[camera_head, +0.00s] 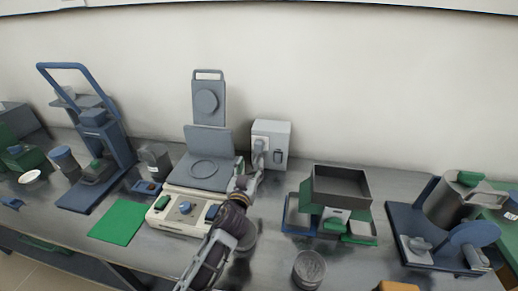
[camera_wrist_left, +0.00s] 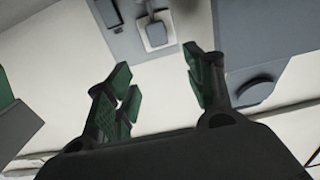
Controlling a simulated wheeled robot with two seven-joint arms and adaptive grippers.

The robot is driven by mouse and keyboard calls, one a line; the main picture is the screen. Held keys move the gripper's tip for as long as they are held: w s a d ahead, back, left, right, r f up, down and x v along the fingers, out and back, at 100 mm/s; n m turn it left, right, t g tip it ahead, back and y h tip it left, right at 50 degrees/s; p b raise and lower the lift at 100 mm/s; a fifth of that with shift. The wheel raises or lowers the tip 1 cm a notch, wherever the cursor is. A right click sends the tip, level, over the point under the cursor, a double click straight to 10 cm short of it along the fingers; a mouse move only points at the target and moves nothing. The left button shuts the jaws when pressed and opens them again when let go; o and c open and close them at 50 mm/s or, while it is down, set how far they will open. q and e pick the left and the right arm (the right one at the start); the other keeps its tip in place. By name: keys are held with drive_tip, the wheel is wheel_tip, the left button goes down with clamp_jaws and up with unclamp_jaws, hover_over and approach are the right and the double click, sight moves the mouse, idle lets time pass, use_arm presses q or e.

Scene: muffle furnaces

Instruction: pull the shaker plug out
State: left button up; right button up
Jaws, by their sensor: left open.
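A light grey socket box (camera_head: 272,130) stands against the back wall on the bench. The plug lies beyond the fingertips. The shaker (camera_head: 178,215), cream with a blue knob and a grey top plate, stands left of the gripper. My right gripper is out of view.
A tall grey panel (camera_head: 209,102) stands behind the shaker. A blue-framed press (camera_head: 115,140) and a green mat (camera_head: 118,222) are at left. A dark open box (camera_head: 340,186) and a blue-based device (camera_head: 440,235) are at right. A grey cup (camera_head: 309,270) stands at front.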

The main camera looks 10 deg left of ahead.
use_arm(q)
approach(258, 145)
drive_tip(key=shift+w, duration=1.95)
drive_tip(key=shift+w+p, duration=0.4)
drive_tip(key=shift+w, duration=1)
drive_tip(key=shift+w+f, duration=0.1)
drive_tip(key=shift+w, duration=1.6)
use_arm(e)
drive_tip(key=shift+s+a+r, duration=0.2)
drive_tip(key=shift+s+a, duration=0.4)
use_arm(q)
drive_tip(key=shift+c, duration=0.2)
clamp_jaws()
